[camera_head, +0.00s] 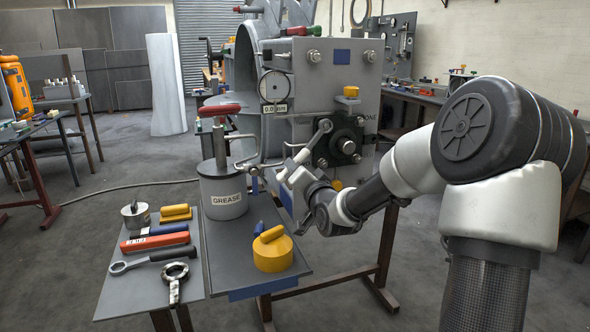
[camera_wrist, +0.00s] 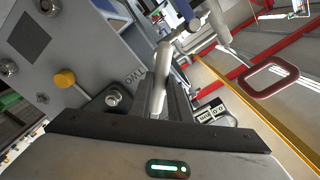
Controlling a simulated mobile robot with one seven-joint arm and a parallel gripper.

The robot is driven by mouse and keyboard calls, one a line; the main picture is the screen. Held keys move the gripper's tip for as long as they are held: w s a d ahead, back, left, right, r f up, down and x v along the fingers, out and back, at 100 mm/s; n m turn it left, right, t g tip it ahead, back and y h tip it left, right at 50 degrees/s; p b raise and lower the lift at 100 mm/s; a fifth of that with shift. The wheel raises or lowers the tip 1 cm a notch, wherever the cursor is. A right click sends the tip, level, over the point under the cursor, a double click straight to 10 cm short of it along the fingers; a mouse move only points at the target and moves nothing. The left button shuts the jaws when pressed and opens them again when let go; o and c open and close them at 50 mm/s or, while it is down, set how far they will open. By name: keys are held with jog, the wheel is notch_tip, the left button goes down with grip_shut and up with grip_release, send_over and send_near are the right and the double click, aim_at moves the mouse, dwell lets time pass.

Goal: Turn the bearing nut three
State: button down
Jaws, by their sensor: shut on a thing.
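The bearing nut (camera_head: 346,146) is a dark round hub in a black square flange on the front of the grey machine housing (camera_head: 355,85). A light grey lever (camera_head: 308,148) with a rounded end runs down and left in front of the flange. My gripper (camera_head: 290,172) is shut on this lever, left of and a little below the nut. In the wrist view the pale lever (camera_wrist: 162,70) stands between my dark fingers (camera_wrist: 165,98). My wrist and fingers hide its lower part. I cannot tell how the lever joins the nut.
A grease pot (camera_head: 222,190) with a red-handled pump and a yellow weight (camera_head: 272,250) stand on the grey bench (camera_head: 225,265) below. A spanner (camera_head: 150,260), a ring tool (camera_head: 175,280) and an orange tool lie at left.

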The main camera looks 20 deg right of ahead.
jog(key=shift+s, duration=0.25)
jog(key=shift+s+p, duration=0.3)
jog(key=shift+s, duration=1.25)
